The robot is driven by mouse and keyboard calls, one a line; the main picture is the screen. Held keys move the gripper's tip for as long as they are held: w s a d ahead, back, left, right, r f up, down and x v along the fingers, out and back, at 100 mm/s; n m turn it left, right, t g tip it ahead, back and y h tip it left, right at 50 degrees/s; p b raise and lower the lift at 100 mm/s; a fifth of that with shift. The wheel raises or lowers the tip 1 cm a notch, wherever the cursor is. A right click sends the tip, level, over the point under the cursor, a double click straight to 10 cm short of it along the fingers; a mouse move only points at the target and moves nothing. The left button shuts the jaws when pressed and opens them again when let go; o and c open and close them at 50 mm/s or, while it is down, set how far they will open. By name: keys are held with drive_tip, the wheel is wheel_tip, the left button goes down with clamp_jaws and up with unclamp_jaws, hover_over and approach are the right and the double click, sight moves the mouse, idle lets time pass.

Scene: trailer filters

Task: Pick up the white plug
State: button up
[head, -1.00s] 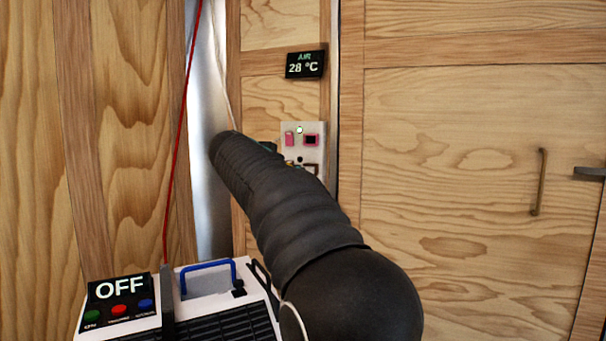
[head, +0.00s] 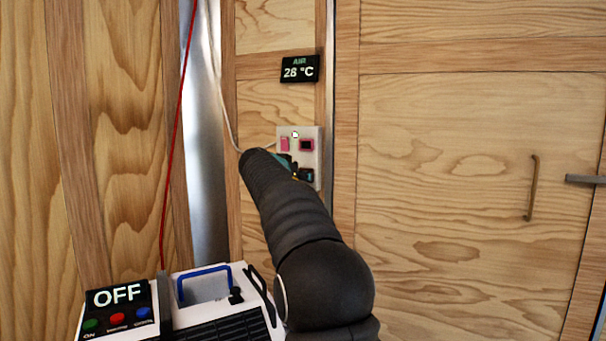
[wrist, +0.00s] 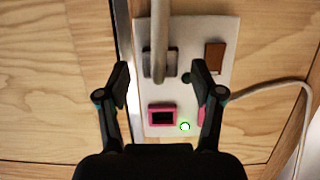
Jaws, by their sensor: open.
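A pale grey-white cord or bar (wrist: 158,40), probably part of the white plug, hangs in front of a dark grey block (wrist: 170,62) on the white socket panel (wrist: 190,30) in the wrist view. The plug's body cannot be made out clearly. My gripper (wrist: 163,78) is open, with one finger on each side of the block and nothing clearly held between them. In the head view, the panel (head: 313,133) is on the wooden wall, and my arm hides its lower left.
A pink-framed black switch (wrist: 161,125), a lit green lamp (wrist: 185,127) and a brown socket part (wrist: 214,57) are on the panel. A thin white cable (wrist: 270,84) runs to the right. A machine reading OFF (head: 197,312) stands at lower left.

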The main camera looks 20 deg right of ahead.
drive_tip(key=shift+x, duration=1.15)
clamp_jaws()
drive_tip(key=shift+r, duration=0.1)
drive_tip(key=r+b+v, duration=0.2)
drive_tip(key=r+v, duration=0.1)
drive_tip(key=v, duration=1.2)
drive_tip(key=shift+r, duration=0.3)
drive_tip(key=shift+s+a+f+b, duration=0.25)
drive_tip(key=shift+s+a+b, duration=0.95)
drive_tip(key=shift+a+b, duration=0.15)
